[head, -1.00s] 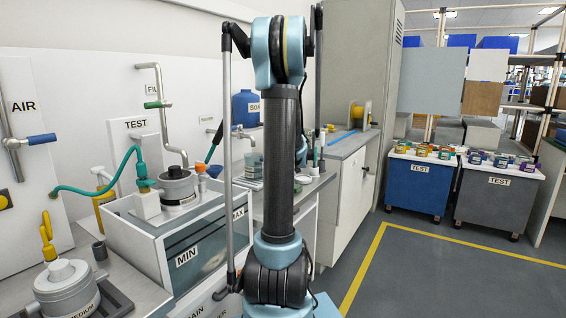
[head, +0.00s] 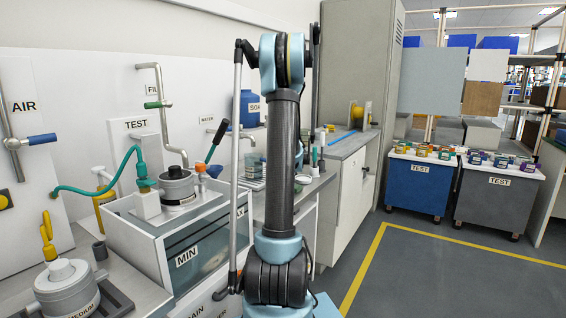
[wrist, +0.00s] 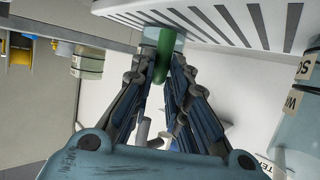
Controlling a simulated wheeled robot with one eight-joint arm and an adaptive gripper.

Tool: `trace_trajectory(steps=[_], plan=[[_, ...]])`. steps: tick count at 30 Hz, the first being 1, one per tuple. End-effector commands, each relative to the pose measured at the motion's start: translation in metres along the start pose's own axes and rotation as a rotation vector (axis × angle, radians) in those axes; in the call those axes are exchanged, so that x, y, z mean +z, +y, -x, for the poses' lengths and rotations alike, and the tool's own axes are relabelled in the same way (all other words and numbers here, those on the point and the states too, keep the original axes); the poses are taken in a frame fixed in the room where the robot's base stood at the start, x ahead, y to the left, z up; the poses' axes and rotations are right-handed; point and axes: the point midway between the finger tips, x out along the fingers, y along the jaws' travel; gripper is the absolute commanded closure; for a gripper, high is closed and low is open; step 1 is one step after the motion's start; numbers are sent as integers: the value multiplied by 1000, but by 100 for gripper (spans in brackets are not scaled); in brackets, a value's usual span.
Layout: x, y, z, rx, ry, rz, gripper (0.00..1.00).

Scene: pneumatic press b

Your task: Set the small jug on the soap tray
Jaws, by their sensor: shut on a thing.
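My gripper (wrist: 161,66) is shut on a green upright part, which looks like the handle of the small jug (wrist: 166,36). The jug is pale and see-through, and the fingers hide part of it. A white slotted tray (wrist: 215,18), which looks like the soap tray, lies across the top of the wrist view, right beside the jug. I cannot tell whether jug and tray touch. In the head view my arm hides the gripper and most of the area around it.
A blue soap bottle (head: 250,108) stands at the back wall. A cylindrical container (wrist: 88,62) shows left of my fingers.

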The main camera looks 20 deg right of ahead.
Motion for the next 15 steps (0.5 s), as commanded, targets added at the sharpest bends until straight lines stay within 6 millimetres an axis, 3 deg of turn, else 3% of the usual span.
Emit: trace_trajectory(steps=[5, 6, 8, 15], plan=[[1, 1, 0, 1, 0, 0, 100], [1, 1, 0, 1, 0, 0, 80], [1, 1, 0, 1, 0, 0, 67], [1, 1, 0, 1, 0, -1, 65]])
